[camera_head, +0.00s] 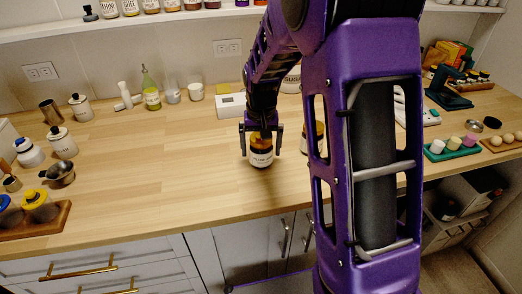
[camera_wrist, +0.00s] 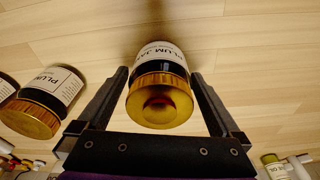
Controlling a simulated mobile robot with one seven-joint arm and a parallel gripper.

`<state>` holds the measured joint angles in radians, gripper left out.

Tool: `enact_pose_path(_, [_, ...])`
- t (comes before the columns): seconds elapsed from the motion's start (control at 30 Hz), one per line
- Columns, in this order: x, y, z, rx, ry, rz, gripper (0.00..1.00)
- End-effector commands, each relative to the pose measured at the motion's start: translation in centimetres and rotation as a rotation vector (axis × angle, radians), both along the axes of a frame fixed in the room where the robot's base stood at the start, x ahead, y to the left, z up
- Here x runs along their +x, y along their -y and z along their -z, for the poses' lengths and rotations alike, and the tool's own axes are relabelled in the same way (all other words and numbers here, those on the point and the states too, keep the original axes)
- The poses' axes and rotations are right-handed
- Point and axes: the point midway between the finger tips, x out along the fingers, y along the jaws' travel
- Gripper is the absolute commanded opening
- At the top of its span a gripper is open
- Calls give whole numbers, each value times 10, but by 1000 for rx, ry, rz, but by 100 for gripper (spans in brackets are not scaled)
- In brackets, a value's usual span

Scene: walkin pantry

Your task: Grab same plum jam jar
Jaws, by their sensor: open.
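A plum jam jar (camera_head: 262,160) with a gold lid and white label stands upright on the wooden counter. In the wrist view this plum jam jar (camera_wrist: 158,88) lies between my two fingers, with a gap visible on each side. My gripper (camera_head: 261,149) is open, pointing down around the jar; the wrist view shows its black fingers (camera_wrist: 160,75) spread. A second plum jar (camera_wrist: 48,98) stands to the left in the wrist view, outside the fingers, with part of another jar (camera_wrist: 5,88) at the edge. In the head view a jar (camera_head: 308,138) is partly hidden behind my arm.
A white scale (camera_head: 230,104) and a green-tinted bottle (camera_head: 151,92) stand at the back of the counter. A pan (camera_head: 60,175) and a wooden tray (camera_head: 50,224) are at the left. A teal tray (camera_head: 453,153) is at the right. The counter left of my gripper is clear.

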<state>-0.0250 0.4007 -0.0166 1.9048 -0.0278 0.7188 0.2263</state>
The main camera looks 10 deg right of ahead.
Motion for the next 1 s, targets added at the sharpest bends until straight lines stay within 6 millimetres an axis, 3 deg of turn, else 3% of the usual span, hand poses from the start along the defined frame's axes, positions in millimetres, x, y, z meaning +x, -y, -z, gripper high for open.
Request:
enact_pose_path(0.1, [1,0,10,0,-1,0,100])
enact_pose_path(0.33, [1,0,10,0,1,0,100])
enact_pose_path(0.87, [1,0,10,0,1,0,5])
enact_pose_path(0.9, [1,0,10,0,1,0,0])
enact_pose_path(1.0, [2,0,9,0,3,0,0])
